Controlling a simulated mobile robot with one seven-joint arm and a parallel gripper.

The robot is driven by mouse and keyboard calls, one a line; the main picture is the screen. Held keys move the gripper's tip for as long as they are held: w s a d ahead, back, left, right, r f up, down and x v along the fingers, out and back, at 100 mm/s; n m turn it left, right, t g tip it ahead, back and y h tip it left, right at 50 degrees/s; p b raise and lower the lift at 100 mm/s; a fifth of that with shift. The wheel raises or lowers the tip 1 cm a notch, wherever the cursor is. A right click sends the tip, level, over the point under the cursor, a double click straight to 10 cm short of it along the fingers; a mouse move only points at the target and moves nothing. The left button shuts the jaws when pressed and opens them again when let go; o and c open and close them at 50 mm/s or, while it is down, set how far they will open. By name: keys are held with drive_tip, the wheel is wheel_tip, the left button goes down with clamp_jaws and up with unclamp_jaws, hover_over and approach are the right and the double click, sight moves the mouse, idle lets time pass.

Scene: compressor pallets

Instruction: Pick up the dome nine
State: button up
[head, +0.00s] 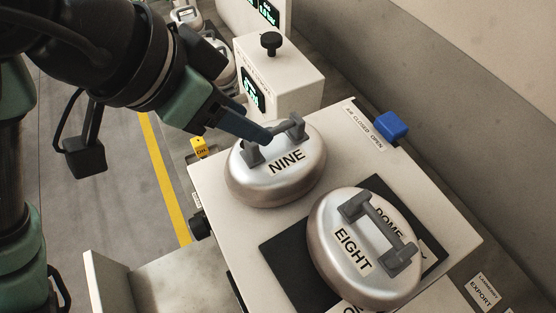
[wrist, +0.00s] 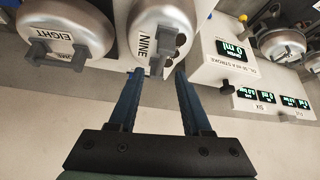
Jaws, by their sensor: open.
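Dome nine (head: 275,180) is a silver rounded dome labelled NINE with a grey bar handle (head: 291,126) on top. It sits at the back left of the light tabletop, and it also shows at the top middle of the wrist view (wrist: 148,18). My gripper (head: 268,138) is at the handle, coming from the upper left. In the wrist view its two blue fingers are open (wrist: 160,74), one to each side of the handle's near end. I see no grip on the handle. The handle partly hides behind the finger in the head view.
Dome eight (head: 340,274), also silver with a grey handle, sits close in front on a black mat (head: 285,247). A white box with a black knob (head: 285,82) stands just behind dome nine. A blue block (head: 391,126) is at the tabletop's back right edge.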

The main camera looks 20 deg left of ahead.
sight(273, 129)
drive_tip(key=b+x, duration=0.2)
drive_tip(key=x, duration=0.2)
drive_tip(key=b+x, duration=0.2)
drive_tip(key=x, duration=0.1)
drive_tip(key=shift+w+d+f, duration=0.15)
drive_tip(key=shift+w, duration=0.3)
clamp_jaws()
idle(1.0)
